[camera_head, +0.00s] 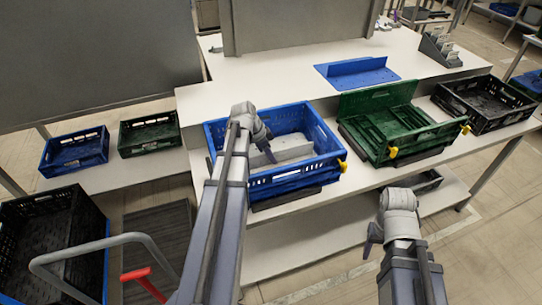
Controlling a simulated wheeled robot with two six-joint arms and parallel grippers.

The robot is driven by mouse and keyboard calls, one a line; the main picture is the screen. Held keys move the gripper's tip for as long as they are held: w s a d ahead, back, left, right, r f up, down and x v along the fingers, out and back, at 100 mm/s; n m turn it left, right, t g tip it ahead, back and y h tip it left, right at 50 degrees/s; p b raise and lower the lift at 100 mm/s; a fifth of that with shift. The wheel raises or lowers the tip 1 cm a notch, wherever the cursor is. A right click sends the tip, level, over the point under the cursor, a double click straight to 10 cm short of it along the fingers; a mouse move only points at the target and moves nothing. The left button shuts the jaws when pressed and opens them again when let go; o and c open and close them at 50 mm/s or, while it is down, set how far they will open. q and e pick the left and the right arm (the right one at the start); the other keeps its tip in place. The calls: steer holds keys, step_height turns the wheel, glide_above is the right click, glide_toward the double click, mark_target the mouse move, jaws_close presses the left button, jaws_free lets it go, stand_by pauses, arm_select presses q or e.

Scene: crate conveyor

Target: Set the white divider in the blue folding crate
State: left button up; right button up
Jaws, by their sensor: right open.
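The blue folding crate (325,132) stands open on the white bench in the middle of the view. A pale panel, seemingly the white divider (294,151), shows inside it, low and crosswise near the front wall. My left gripper (270,155) reaches down into the crate at the divider's left part. Its fingertips are small and dark, so I cannot tell whether they grip the divider. My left arm hides the crate's front left corner. My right gripper (370,247) is open and empty, in front of the bench, away from the crate.
A green folding crate (372,101) with yellow latches stands right of the blue one, and a black crate (513,104) beyond it. A flat blue folded piece (357,74) lies behind. Small blue (75,152) and green (149,134) crates stand at left. Grey panels rise behind the bench.

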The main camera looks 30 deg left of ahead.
arm_select(q)
steer(key=shift+o, duration=0.5)
steer(key=shift+r, duration=0.15)
steer(key=shift+s+a+r+p, duration=0.1)
steer(key=shift+r+p, duration=0.4)
steer(key=shift+p, duration=0.1)
steer(key=p+v, duration=0.9)
steer(key=shift+s+r, duration=0.1)
steer(key=shift+r, duration=0.3)
steer(key=shift+s+a+r+p, duration=0.25)
steer(key=shift+r+p, duration=0.25)
steer(key=shift+p, duration=0.1)
